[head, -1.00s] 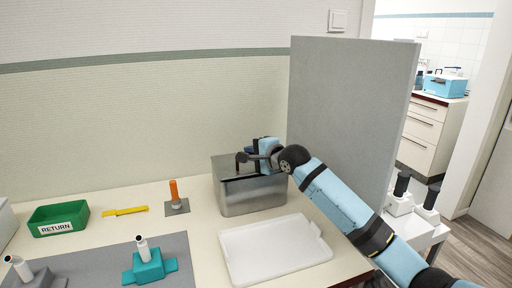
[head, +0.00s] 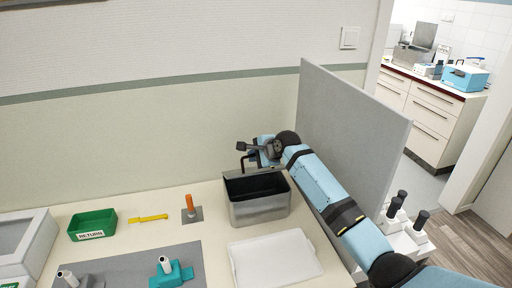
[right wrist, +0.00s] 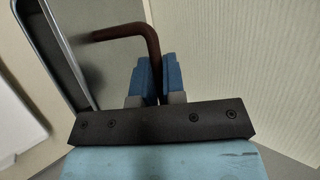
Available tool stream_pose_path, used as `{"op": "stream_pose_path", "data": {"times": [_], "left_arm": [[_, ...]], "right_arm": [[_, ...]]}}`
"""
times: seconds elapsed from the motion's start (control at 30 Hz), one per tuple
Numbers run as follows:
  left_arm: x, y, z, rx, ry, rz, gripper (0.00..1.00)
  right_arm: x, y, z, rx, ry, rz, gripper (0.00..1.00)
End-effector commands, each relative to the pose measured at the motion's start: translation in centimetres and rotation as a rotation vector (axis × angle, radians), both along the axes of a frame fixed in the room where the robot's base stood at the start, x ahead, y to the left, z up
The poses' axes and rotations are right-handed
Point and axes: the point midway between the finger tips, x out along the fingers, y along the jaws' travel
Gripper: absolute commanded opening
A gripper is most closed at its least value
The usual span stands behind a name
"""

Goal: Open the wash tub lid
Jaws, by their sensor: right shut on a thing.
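The wash tub (head: 258,209) is a grey metal box at the back of the counter. Its top shows a dark, open inside in the head view. My right gripper (head: 252,157) is above the tub's back edge. In the right wrist view, its blue fingers (right wrist: 160,80) are shut on a dark bent handle (right wrist: 125,33). A grey surface with a shiny metal edge lies left of the handle there; I cannot tell whether it is lid or tub. The lid itself is not clearly visible in the head view. My left gripper is not in view.
A white tray (head: 275,260) lies in front of the tub. A grey partition (head: 350,130) stands to its right. An orange-handled piece (head: 190,207), yellow tool (head: 148,218), green RETURN bin (head: 93,225) and teal holder (head: 170,274) are to the left.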

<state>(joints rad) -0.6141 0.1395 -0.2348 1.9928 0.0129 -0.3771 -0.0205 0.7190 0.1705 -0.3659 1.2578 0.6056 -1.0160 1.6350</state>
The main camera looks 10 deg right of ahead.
Motion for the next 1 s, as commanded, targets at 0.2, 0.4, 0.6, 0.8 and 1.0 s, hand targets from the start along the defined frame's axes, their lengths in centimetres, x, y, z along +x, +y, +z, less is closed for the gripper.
{"op": "stream_pose_path", "data": {"times": [0.2,0.4,0.6,0.8,1.0], "left_arm": [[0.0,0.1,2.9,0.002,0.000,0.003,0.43],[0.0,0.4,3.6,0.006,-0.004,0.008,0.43],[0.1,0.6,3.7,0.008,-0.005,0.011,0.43],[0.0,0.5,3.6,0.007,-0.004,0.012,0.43],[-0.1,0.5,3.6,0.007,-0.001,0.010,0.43]], "right_arm": [[0.8,0.1,1.1,-0.001,0.082,0.000,0.00],[1.2,0.0,1.1,-0.004,0.121,0.000,0.00],[1.4,0.0,1.0,-0.005,0.133,0.000,0.00],[1.4,0.0,0.9,-0.005,0.133,0.000,0.00],[1.4,0.0,0.9,-0.005,0.133,0.000,0.33]]}}
